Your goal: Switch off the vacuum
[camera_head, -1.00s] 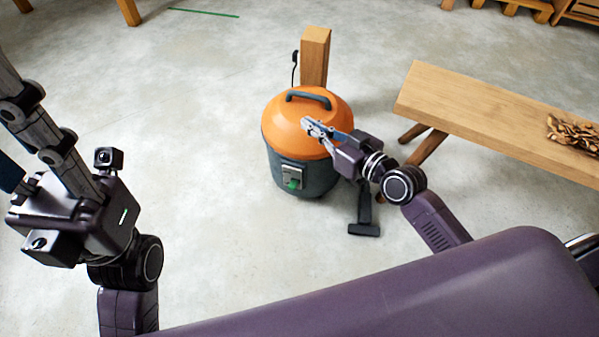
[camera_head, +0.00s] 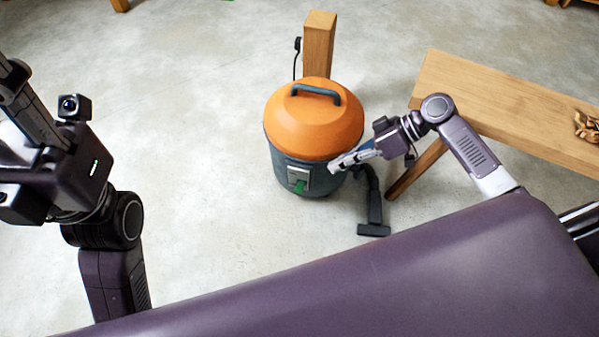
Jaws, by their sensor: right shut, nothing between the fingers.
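The vacuum (camera_head: 313,125) stands upright on the floor in the middle of the head view, with an orange lid, a black handle and a dark grey drum. On its front is a light switch panel (camera_head: 298,173) with a green switch (camera_head: 299,187) at its lower part. My right gripper (camera_head: 334,167) is shut and empty, its fingertips just right of the panel, in front of the drum's right side. I cannot tell whether they touch the drum. My left arm is at the left edge; its fingertips are not visible.
A wooden post (camera_head: 319,45) with a black plug and cord stands behind the vacuum. The vacuum's hose and floor nozzle (camera_head: 374,229) lie at its right. A wooden bench (camera_head: 500,105) with bark pieces (camera_head: 587,126) is at the right. The floor left of the vacuum is clear.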

